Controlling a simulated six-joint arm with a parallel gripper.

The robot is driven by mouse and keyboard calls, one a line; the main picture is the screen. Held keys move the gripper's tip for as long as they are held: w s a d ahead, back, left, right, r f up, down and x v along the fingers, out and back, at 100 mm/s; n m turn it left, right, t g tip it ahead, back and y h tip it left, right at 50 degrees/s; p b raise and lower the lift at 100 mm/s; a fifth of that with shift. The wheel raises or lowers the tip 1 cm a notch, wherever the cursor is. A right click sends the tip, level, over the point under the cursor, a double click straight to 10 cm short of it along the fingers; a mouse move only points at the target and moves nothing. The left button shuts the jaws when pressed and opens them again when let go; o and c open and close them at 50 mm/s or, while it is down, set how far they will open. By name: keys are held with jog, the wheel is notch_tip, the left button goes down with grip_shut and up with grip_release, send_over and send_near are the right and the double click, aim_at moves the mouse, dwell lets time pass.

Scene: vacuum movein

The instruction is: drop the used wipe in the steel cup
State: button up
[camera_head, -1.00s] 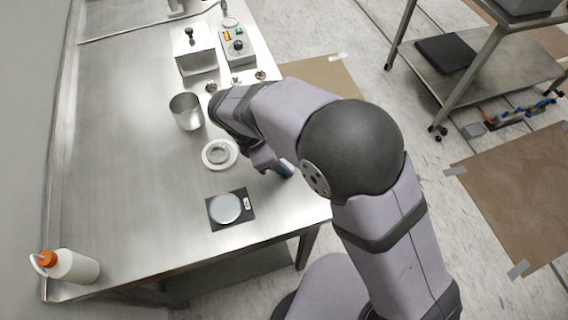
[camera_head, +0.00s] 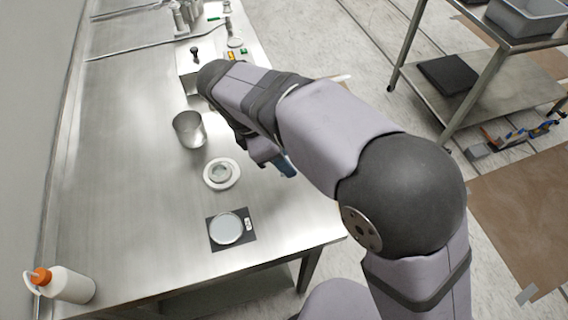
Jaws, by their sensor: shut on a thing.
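The steel cup (camera_head: 188,131) stands upright and open-topped on the steel bench, left of my arm. Its inside bottom is hidden. My gripper (camera_head: 272,162) is beyond my forearm, partly hidden by my own wrist, over the right part of the bench. A small blue thing (camera_head: 287,166), which looks like the used wipe, shows at its fingertips, and the gripper is shut on it. The gripper is to the right of the cup and a little nearer the camera, apart from it. Its height above the bench is hard to tell.
A white round dish (camera_head: 236,179) stands just in front of the cup. A balance with a round pan (camera_head: 227,229) is nearer. A metal box (camera_head: 186,68) and a device with buttons stand behind. A white bottle (camera_head: 72,285) is front left. The left bench is clear.

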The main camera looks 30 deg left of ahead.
dwell(0.4)
jog(key=a+r+n+y+p, duration=0.3)
jog(key=a+n, duration=0.6)
jog(key=a, duration=0.5)
jog(key=a+r+n+y+p, duration=0.3)
jog(key=a+r+n+p, duration=0.2)
jog(key=a, duration=0.9)
jog(key=shift+r+n+p, duration=0.2)
jog(key=shift+n+p, duration=1.35)
jog(key=shift+n, duration=0.75)
jog(key=shift+w+f+p, duration=0.1)
jog(key=shift+f+p, duration=1.05)
jog(key=shift+f, duration=3.85)
jog(key=shift+f, duration=0.35)
jog(key=shift+f, duration=0.1)
jog(key=o, duration=1.1)
